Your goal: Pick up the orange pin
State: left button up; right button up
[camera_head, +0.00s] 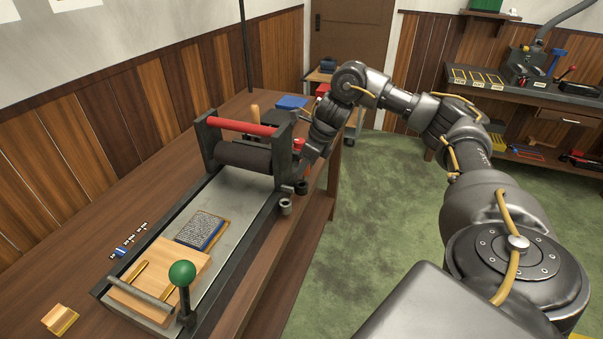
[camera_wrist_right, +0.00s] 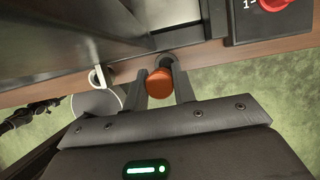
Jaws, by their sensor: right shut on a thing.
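The orange pin (camera_wrist_right: 160,83) shows its round head in the right wrist view, between the two dark fingers of my right gripper (camera_wrist_right: 162,92). The fingers are shut on it from both sides. The pin is at the edge of the press, close to a dark round fitting; its lower part is hidden, so I cannot tell how deep it sits. In the head view my right gripper (camera_head: 308,160) reaches down beside the roller press (camera_head: 240,150), on its right side, and hides the pin. My left gripper is not in view.
A red knob (camera_wrist_right: 278,18) on a dark box is near the gripper. A grey cup-like fitting (camera_head: 285,206) hangs on the press's side. A green-knobbed lever (camera_head: 182,273) and a wooden block (camera_head: 160,270) are at the near end. Green floor lies open to the right.

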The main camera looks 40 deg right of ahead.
jog(key=s+r+p, duration=0.3)
jog(key=s+r, duration=0.5)
jog(key=s, duration=0.4)
jog(key=shift+s+r, duration=0.2)
jog(key=shift+s, duration=0.15)
jog(key=shift+a, duration=0.1)
